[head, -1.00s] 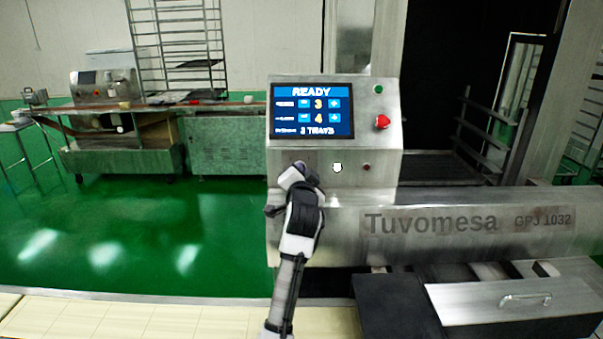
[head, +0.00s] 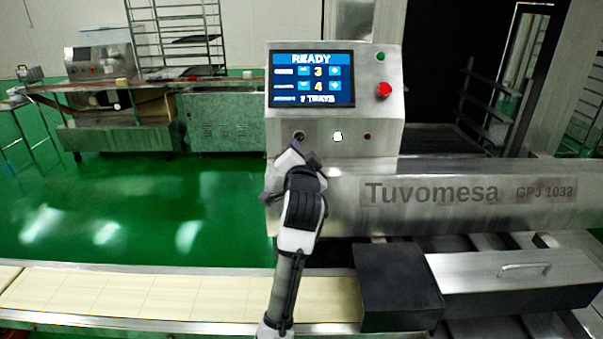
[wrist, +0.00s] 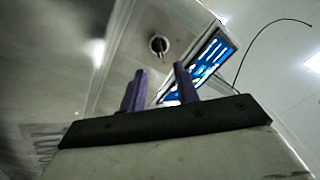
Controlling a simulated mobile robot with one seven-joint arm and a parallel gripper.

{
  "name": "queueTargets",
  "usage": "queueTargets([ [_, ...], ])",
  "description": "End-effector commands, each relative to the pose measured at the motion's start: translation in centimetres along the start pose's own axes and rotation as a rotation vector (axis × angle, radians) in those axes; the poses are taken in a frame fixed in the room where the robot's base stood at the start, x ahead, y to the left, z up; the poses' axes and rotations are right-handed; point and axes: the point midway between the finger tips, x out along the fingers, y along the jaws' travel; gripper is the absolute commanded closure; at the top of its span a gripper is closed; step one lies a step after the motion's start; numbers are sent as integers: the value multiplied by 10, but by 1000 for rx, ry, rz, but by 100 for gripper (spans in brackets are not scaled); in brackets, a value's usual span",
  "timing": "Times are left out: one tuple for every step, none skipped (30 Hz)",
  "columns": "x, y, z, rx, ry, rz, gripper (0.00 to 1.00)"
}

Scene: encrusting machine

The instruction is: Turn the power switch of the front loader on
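The front loader is the steel machine (head: 335,215) marked Tuvomesa GPJ 1032. Its control box carries a lit screen (head: 312,79) reading READY. A dark round switch (head: 299,136) sits below the screen at the left, just above the end of my arm. In the wrist view this switch (wrist: 158,45) shows as a dark knob on a round metal plate, beyond the fingertips and about in line with the gap between them. My gripper (wrist: 160,70) is open, its two purple fingers apart with nothing between them. In the head view my fingers are mostly hidden by my wrist.
A red knob (head: 383,90) and green button (head: 380,57) are beside the screen. A tiled conveyor (head: 150,291) crosses the front. Green floor at left is clear.

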Motion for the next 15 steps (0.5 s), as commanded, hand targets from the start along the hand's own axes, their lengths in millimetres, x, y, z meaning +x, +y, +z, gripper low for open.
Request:
queueTargets([
  [-12, 3, 3, -1, 2, -1, 69],
  [-18, 2, 2, 0, 3, -2, 69],
  [-27, 2, 2, 0, 2, -2, 69],
  [-32, 2, 2, 0, 2, -2, 69],
  [-38, 2, 2, 0, 1, -1, 69],
  [-44, 2, 2, 0, 2, -1, 69],
  [-48, 2, 2, 0, 1, -1, 69],
  [-52, 1, 1, 0, 1, -1, 69],
  [-56, 1, 1, 0, 1, -1, 69],
  [-59, 1, 1, 0, 0, 0, 69],
  [-61, 1, 1, 1, 0, 0, 69],
  [-64, 1, 0, 1, 1, 0, 69],
  [-65, 0, 0, 1, 0, 0, 69],
  [-66, 0, 0, 1, 0, 0, 69],
  [-66, 0, 0, 1, 0, 0, 69],
])
